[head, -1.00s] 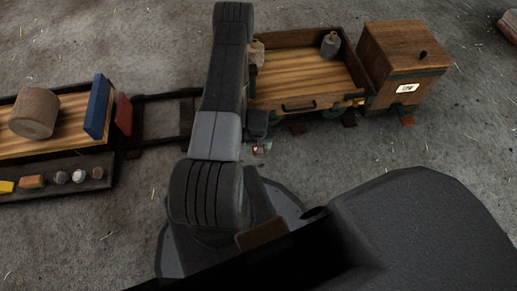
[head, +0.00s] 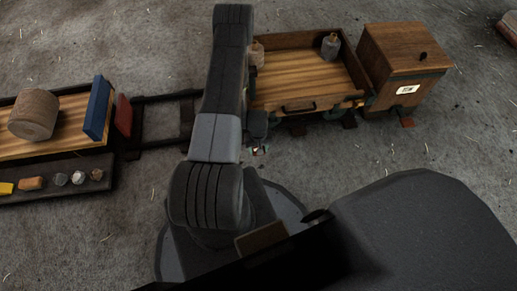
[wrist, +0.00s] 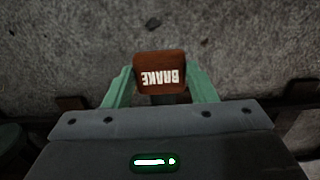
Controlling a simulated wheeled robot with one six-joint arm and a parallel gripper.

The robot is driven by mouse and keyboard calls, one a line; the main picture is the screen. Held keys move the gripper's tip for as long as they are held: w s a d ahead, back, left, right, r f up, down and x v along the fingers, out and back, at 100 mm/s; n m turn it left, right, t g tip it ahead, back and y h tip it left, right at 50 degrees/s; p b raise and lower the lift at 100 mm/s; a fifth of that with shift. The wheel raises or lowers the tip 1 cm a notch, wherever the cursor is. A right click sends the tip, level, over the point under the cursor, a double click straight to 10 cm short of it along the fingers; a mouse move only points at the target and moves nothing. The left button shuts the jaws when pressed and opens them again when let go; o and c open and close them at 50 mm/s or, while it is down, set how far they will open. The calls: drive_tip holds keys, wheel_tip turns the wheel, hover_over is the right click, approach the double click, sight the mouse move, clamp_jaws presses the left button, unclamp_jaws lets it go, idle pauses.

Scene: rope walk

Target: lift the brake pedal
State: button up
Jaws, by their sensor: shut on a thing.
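The brake pedal (wrist: 160,78) is a red-brown block with the word BRAKE in white, upside down in the wrist view. My gripper (wrist: 159,72) has its two green fingers on either side of the pedal and is shut on it. A dark stem shows just below the pedal, between the fingers. In the head view my arm hides most of the gripper, which is low in front of the wooden wagon (head: 300,94). The pedal cannot be made out clearly there.
A wooden box (head: 400,48) with a white label stands at the wagon's right end. A grey bottle (head: 330,46) stands inside the wagon. At left, rails (head: 160,98) lead to a flat wagon with a round log (head: 34,114) and a blue block (head: 98,106). Open floor lies at right.

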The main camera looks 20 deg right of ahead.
drive_tip(key=shift+w+d+r, duration=0.1)
drive_tip(key=shift+w+r, duration=0.25)
drive_tip(key=shift+r, duration=0.35)
drive_tip(key=shift+w+d+r, duration=0.1)
drive_tip(key=shift+w+r, duration=0.2)
drive_tip(key=shift+r, duration=0.35)
drive_tip(key=o, duration=1.4)
drive_tip(key=shift+c, duration=0.2)
drive_tip(key=shift+s+a, duration=0.1)
drive_tip(key=shift+r, duration=0.1)
wheel_tip(320, 180, up, 14)
drive_tip(key=p, duration=0.4)
drive_tip(key=shift+f, duration=0.25)
